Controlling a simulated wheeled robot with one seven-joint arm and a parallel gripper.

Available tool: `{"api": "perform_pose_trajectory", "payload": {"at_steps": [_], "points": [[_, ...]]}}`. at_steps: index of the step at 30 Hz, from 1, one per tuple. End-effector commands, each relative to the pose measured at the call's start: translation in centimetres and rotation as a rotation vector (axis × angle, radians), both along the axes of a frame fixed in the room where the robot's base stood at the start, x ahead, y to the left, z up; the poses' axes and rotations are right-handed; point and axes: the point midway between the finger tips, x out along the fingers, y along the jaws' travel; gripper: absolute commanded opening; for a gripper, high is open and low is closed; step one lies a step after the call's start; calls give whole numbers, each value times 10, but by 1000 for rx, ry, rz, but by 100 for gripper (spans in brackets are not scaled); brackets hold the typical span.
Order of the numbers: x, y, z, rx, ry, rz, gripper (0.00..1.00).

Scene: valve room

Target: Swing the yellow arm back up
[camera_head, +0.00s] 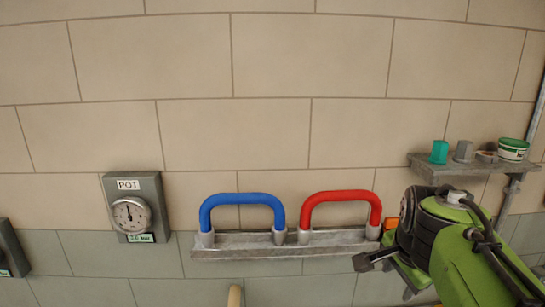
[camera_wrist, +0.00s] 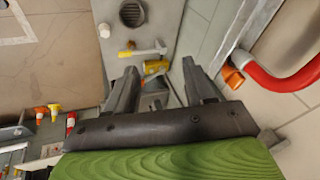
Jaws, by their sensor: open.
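A small yellow part (camera_wrist: 156,66), which may be the yellow arm, shows in the wrist view beyond my fingertips, on or in front of a grey panel (camera_wrist: 165,20). A pale bar with yellow ends (camera_wrist: 143,52) lies just above it in the picture. My gripper (camera_wrist: 160,68) is open, and the yellow part shows in the gap between its fingers. I cannot tell whether the fingers are level with it or short of it. In the head view my gripper (camera_head: 372,260) is low at the right, below the red handle; the yellow part is not visible there.
A blue handle (camera_head: 242,199) and a red handle (camera_head: 341,196) stand on a grey rail (camera_head: 270,246). A gauge box (camera_head: 131,207) hangs at left. A shelf (camera_head: 440,165) with small items is above my arm. An orange block (camera_wrist: 232,76) is close right of my fingers.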

Motion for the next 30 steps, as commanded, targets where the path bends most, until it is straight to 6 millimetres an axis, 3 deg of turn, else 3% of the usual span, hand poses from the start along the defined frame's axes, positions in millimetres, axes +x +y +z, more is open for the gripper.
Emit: {"api": "perform_pose_trajectory", "payload": {"at_steps": [3, 9, 13, 14, 16, 25, 28, 30], "points": [[-57, 37, -9, -125, 15, 331, 53], [-148, 78, -50, -297, 11, 875, 53], [-181, 90, -75, -360, -7, 1100, 53], [-185, 91, -78, -369, -10, 1131, 53], [-191, 93, -83, -380, -13, 1170, 43], [-189, 93, -86, -381, 0, 1174, 43], [-174, 87, -107, -365, 61, 1164, 43], [-158, 79, -135, -333, 120, 1159, 43]]}}
